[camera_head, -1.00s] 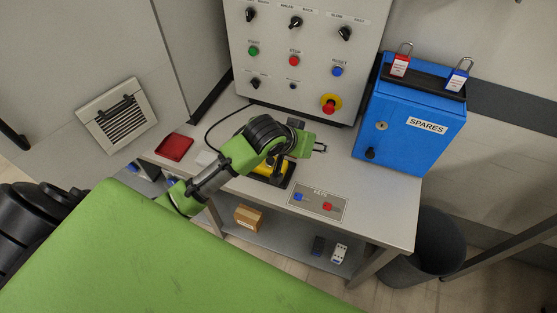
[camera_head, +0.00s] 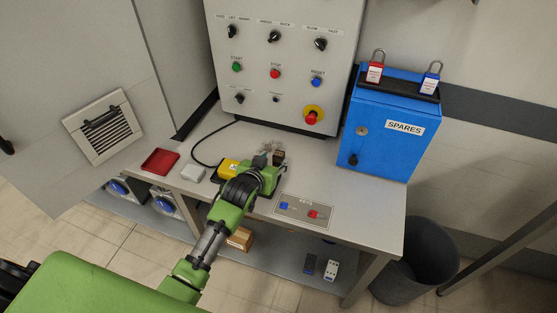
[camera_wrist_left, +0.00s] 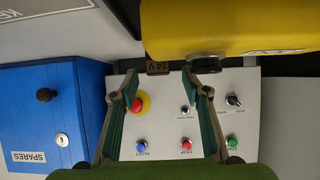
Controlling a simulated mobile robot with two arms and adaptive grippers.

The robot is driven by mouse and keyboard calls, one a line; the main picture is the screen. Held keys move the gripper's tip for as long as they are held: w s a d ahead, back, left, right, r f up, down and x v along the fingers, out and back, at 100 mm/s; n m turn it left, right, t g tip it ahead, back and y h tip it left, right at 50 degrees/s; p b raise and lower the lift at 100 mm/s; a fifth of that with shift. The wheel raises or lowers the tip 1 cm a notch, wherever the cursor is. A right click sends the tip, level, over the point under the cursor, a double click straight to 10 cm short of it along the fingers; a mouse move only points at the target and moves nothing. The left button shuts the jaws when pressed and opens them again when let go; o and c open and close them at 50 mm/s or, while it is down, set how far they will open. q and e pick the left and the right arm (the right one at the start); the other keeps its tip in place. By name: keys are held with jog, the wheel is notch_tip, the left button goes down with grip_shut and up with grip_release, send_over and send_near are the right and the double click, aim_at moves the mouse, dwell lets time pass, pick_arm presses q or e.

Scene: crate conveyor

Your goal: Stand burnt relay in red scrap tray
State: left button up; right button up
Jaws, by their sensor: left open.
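The red scrap tray (camera_head: 160,161) lies on the left end of the bench, with nothing visible in it. A small dark brown block (camera_head: 279,157), apparently the burnt relay, is by the yellow device (camera_head: 228,168). In the left wrist view a brown block marked 24 V (camera_wrist_left: 157,68) shows under the yellow body (camera_wrist_left: 225,28), near my fingertips. My left gripper (camera_head: 269,161) is open beside the block; it also shows open in the wrist view (camera_wrist_left: 166,80). I cannot tell whether a finger touches the block. My arm hides part of the device. My right gripper is out of view.
A control panel (camera_head: 290,50) stands behind the bench. A blue SPARES box (camera_head: 385,135) stands at right. A key plate (camera_head: 303,210) lies near the front edge. A small pale box (camera_head: 193,173) is beside the tray.

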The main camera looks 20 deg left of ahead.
aim_at(277, 158)
pick_arm(q)
jog(key=shift+x, duration=2.65)
jog(key=shift+s+d+f, duration=0.1)
grip_shut()
